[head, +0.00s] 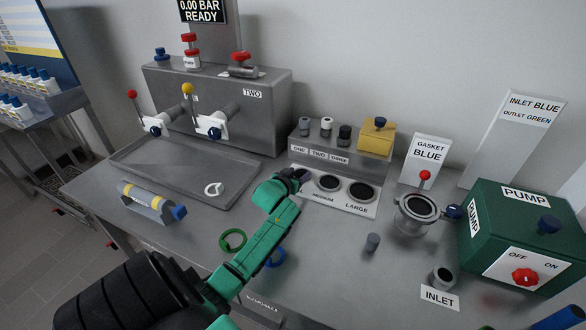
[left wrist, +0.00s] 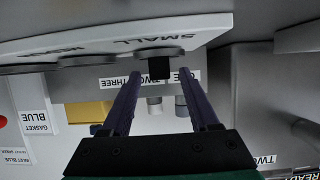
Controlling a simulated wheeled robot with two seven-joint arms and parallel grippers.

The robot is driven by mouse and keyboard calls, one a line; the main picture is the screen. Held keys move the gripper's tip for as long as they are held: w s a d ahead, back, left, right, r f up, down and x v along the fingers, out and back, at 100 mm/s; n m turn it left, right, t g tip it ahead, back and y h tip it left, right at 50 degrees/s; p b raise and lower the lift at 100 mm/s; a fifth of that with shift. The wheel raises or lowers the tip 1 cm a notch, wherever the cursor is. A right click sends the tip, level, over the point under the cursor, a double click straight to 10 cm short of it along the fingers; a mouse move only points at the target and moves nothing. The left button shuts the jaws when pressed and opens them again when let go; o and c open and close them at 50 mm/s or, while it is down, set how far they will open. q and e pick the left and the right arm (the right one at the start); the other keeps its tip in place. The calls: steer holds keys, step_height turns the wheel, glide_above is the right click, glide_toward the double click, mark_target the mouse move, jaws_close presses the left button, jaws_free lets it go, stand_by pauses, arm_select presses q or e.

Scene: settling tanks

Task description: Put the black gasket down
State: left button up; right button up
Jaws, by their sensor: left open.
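My left gripper (head: 300,176) is at the left end of the white gasket board (head: 345,207), over the place marked SMALL. In the left wrist view its two fingers (left wrist: 160,76) are apart. A small black piece (left wrist: 159,67) shows between them at the SMALL place, against a dark grey disc. It looks like part of the black gasket, but its ring shape cannot be made out. In the head view the gripper hides this spot. The medium place (head: 328,183) and large place (head: 361,191) show dark round centres with grey rims. My right gripper is not visible.
Behind the board stands a grey block (head: 318,142) with several small cylinders and a yellow box (head: 377,138). A green ring (head: 232,240) and a blue ring (head: 275,257) lie near my arm. A flanged pipe (head: 418,211) and the green pump (head: 520,238) are right.

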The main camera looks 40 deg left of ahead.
arm_select(q)
steer(key=v, duration=1.2)
